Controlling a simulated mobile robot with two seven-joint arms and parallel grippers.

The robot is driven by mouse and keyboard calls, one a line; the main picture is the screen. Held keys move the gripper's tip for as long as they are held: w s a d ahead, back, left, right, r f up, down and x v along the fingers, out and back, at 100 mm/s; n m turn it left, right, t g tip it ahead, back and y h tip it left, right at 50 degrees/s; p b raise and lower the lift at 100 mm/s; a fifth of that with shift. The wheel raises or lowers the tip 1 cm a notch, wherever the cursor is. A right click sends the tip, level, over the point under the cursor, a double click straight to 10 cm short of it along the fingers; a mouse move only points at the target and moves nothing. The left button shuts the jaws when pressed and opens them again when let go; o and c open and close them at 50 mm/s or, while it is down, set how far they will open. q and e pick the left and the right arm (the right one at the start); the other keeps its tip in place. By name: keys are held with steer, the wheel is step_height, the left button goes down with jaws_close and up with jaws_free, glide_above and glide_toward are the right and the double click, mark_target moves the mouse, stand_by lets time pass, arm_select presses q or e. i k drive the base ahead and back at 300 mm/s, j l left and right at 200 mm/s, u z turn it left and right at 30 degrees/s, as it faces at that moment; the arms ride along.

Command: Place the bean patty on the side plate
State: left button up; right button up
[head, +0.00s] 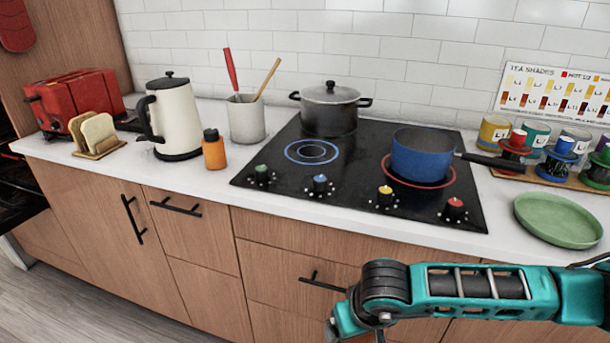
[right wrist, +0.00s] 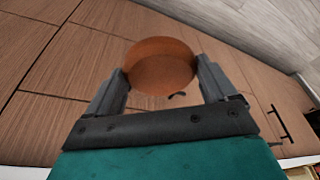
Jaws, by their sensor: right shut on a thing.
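The bean patty (right wrist: 160,68) is a round brown disc in the right wrist view. My right gripper (right wrist: 161,75) is shut on it, one finger at each side of its rim. A green plate (head: 558,218), which looks like the side plate, lies empty on the counter at the right, above my right arm in the picture. My left gripper is not in view.
A black cooktop (head: 335,185) holds a blue pan (head: 422,160), its handle pointing right, and a lidded pot (head: 330,112). Several cups and coloured stands crowd a wooden tray (head: 545,172) behind the plate. Cabinet drawers (head: 290,255) face me below the counter edge.

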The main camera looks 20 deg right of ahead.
mark_target(550, 212)
steer(key=k+l, duration=0.1)
steer(key=l, duration=0.65)
steer(key=k+l+z, duration=0.1)
steer(key=l, duration=0.7)
